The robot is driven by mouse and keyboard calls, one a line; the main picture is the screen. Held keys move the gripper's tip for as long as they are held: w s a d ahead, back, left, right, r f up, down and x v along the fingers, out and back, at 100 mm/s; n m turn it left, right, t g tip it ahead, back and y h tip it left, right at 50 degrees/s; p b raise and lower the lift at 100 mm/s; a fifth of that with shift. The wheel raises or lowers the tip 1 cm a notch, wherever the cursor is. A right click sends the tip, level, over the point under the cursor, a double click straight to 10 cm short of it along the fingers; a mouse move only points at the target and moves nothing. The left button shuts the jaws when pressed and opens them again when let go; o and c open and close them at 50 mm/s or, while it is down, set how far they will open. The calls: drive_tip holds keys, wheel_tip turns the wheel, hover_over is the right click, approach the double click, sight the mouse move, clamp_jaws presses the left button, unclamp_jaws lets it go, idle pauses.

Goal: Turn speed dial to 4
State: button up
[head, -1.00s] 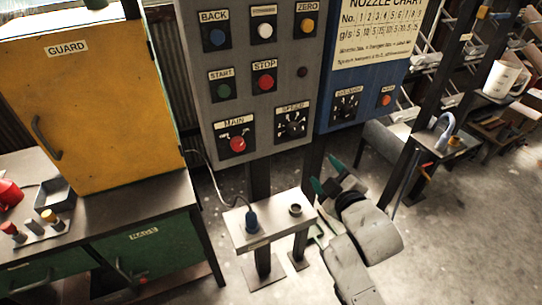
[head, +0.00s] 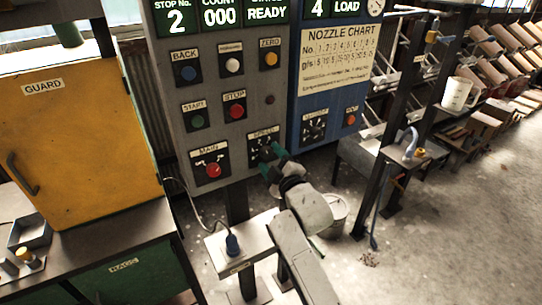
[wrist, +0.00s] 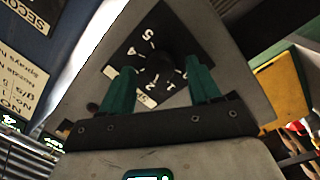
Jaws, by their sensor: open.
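The speed dial (head: 266,150) is a black knob on a black plate at the lower right of the grey panel, partly hidden by my gripper in the head view. In the wrist view the dial (wrist: 158,65) shows upside down, with white numbers around it; 5, 4, 2 and 1 can be made out. Where its pointer stands I cannot tell. My gripper (head: 277,163) is open in front of the dial. In the wrist view its two green fingers (wrist: 160,88) stand apart, one on each side of the knob's lower part; contact is not clear.
The red main switch (head: 213,170) sits just left of the dial, with the stop button (head: 236,111) above. A blue panel (head: 309,100) with another dial (head: 314,126) stands close on the right. A small shelf (head: 216,252) with a blue plug is below.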

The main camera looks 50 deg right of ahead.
drive_tip(key=shift+w+d, duration=0.15)
drive_tip(key=shift+w, duration=0.2)
drive_tip(key=shift+c, duration=0.2)
drive_tip(key=c, duration=1)
